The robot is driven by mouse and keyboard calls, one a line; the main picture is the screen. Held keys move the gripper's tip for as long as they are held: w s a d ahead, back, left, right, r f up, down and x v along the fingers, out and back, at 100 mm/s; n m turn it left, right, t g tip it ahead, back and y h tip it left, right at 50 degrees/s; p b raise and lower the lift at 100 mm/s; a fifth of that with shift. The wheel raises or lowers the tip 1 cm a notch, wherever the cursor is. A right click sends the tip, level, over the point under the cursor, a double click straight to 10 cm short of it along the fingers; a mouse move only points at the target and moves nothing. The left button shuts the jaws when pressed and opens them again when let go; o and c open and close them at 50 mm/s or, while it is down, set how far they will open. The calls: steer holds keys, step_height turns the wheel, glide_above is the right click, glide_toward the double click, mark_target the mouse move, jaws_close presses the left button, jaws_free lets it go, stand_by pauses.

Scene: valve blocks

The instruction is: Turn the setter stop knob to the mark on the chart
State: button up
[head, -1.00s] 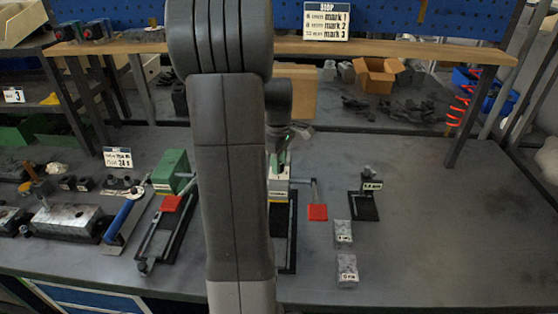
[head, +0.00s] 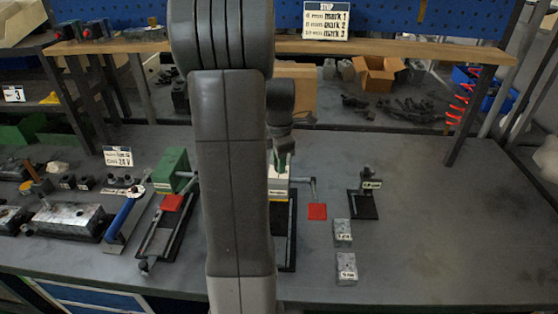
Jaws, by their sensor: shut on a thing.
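The chart (head: 327,21) hangs at the top centre of the head view. It is headed STOP and lists mark 1, mark 2 and mark 3; its small left-hand entries are too blurred to read. The setter (head: 279,188), with a pale labelled body and some green at its top, stands on a dark base right of my arm, which hides its left part. My gripper (head: 281,155) points down at the setter's top and is shut there, apparently on the stop knob. The knob and its marks cannot be made out, and the fingertips are barely visible.
A red plate (head: 317,212) sits beside the setter. A green device (head: 172,168) stands left of my arm. The bench's right side is clear.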

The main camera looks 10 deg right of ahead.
steer(key=shift+n, duration=0.5)
steer(key=o, duration=1)
steer(key=shift+r, duration=0.1)
step_height(320, 180, up, 14)
steer(key=shift+s+b, duration=0.2)
steer(key=shift+b, duration=0.1)
steer(key=shift+f, duration=0.3)
steer(key=f, duration=1.3)
steer(key=shift+w+f+p, duration=0.2)
steer(key=shift+f+p, duration=0.1)
steer(key=shift+f, duration=0.05)
